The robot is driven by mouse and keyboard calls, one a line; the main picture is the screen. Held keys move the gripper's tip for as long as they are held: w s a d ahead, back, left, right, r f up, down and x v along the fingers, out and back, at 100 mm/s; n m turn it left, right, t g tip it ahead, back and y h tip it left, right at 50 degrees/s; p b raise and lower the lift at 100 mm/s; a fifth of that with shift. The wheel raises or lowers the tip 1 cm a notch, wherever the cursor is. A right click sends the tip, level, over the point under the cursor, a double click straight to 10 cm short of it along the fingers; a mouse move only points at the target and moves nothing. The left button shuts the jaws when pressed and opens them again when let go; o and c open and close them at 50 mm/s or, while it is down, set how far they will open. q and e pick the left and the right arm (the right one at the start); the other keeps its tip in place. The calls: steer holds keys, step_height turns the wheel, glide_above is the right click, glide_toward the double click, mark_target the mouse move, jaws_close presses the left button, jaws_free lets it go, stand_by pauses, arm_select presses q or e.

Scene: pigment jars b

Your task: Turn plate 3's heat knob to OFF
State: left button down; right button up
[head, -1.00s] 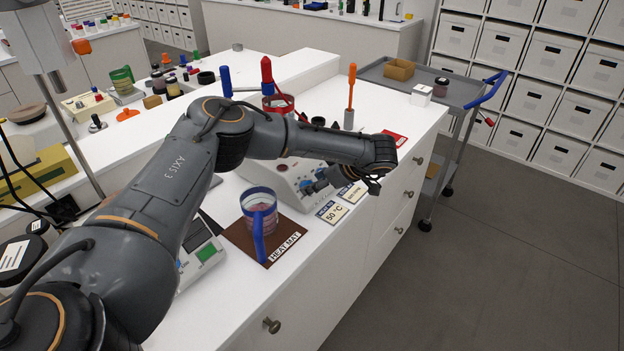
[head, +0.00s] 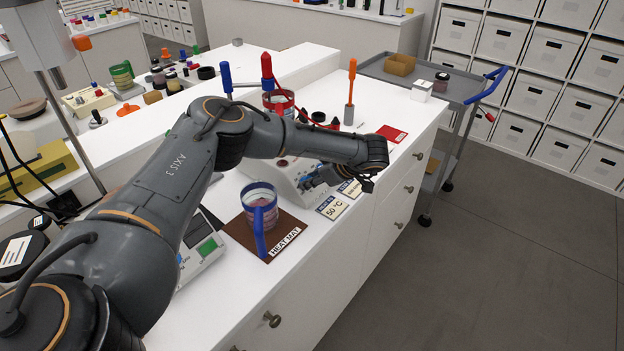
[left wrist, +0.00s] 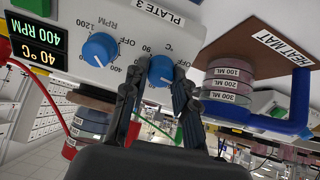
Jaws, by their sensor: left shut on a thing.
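Plate 3 (left wrist: 150,22) is a pale housing with blue knobs, upside down in the left wrist view. Its heat knob (left wrist: 161,68), by the OFF and 90 °C marks, sits between the fingers of my left gripper (left wrist: 155,82). The gripper is shut on this knob. I cannot read the knob's exact setting. The displays (left wrist: 40,58) read 40 °C and 400 RPM. In the head view, plate 3 (head: 290,180) is partly hidden by my left arm, and my left gripper (head: 325,177) reaches its knob side. My right gripper is not in view.
The RPM knob (left wrist: 98,48) is close beside the heat knob. A handled jar (head: 261,205) stands on the brown heat mat (head: 238,232), near the plate. Cards (head: 333,207) lie at the bench's front. A trolley (head: 450,92) stands beyond the bench; the floor is clear.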

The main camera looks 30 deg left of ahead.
arm_select(q)
steer(key=shift+f, duration=0.1)
steer(key=n+b, duration=0.2)
steer(key=n, duration=0.2)
steer(key=shift+n+b, duration=1.15)
steer(key=shift+n, duration=0.85)
steer(key=c, duration=1.1)
jaws_free()
steer(key=shift+o, duration=0.2)
